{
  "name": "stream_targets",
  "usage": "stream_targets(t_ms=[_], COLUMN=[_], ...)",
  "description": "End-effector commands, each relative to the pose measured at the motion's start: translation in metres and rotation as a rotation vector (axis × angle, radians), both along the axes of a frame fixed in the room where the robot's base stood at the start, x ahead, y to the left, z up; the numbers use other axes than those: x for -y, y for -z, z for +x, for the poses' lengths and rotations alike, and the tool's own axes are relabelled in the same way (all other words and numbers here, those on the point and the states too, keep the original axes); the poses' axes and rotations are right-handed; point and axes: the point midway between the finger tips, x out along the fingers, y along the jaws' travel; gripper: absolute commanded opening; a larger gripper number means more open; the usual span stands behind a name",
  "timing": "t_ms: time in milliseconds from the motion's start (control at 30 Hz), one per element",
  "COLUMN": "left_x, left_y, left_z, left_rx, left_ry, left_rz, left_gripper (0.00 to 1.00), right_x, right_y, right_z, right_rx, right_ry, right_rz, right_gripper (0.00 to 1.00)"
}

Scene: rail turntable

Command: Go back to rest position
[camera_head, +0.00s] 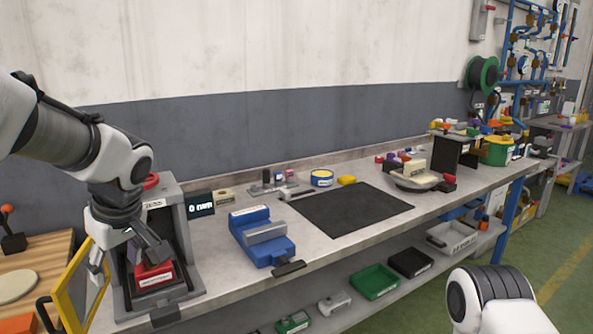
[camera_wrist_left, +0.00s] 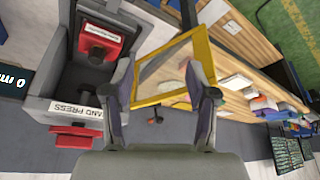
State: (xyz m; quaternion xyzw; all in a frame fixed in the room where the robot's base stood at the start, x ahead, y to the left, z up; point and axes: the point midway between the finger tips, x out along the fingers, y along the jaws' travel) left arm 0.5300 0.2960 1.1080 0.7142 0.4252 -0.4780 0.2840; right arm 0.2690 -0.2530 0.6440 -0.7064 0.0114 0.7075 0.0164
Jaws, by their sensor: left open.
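My left gripper (camera_head: 126,256) is in front of the grey hand press at the left end of the bench. Its fingers are spread with nothing between them, as the left wrist view (camera_wrist_left: 163,80) also shows. The hand press (camera_head: 181,204) is an open-fronted housing with a red labelled block (camera_head: 154,275) inside. Its yellow-framed guard (camera_head: 75,280) is swung open at the left; in the wrist view the frame (camera_wrist_left: 196,45) shows beyond and between the fingers. My right arm shows only as a white link at lower right; its gripper is out of view.
A blue vise (camera_head: 262,236) stands right of the press. A black mat (camera_head: 350,208) lies mid-bench, with a scale-like device (camera_head: 415,178) beyond it. A wooden-topped surface (camera_head: 40,268) is at left. Trays sit on the lower shelf. Space above the mat is free.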

Motion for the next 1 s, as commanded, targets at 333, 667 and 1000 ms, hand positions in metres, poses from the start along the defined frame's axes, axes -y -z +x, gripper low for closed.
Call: stream_targets(t_ms=[333, 667, 1000], left_x=[-0.002, 0.000, 0.038], left_y=[0.091, 0.231, 0.423], left_z=[-0.005, -0.073, -0.274], left_rx=[-0.204, -0.532, -0.813], left_ry=[-0.004, -0.021, 0.242], left_rz=[-0.010, -0.066, -0.374], left_gripper=[0.58, 0.58, 0.58], right_x=[0.000, 0.000, 0.000], right_y=[-0.001, -0.003, -0.007], right_z=[0.000, 0.000, 0.000], right_rx=[0.001, 0.000, 0.000], right_ry=[0.000, 0.000, 0.000], right_rz=[0.000, 0.000, 0.000], right_gripper=[0.40, 0.40, 0.40])
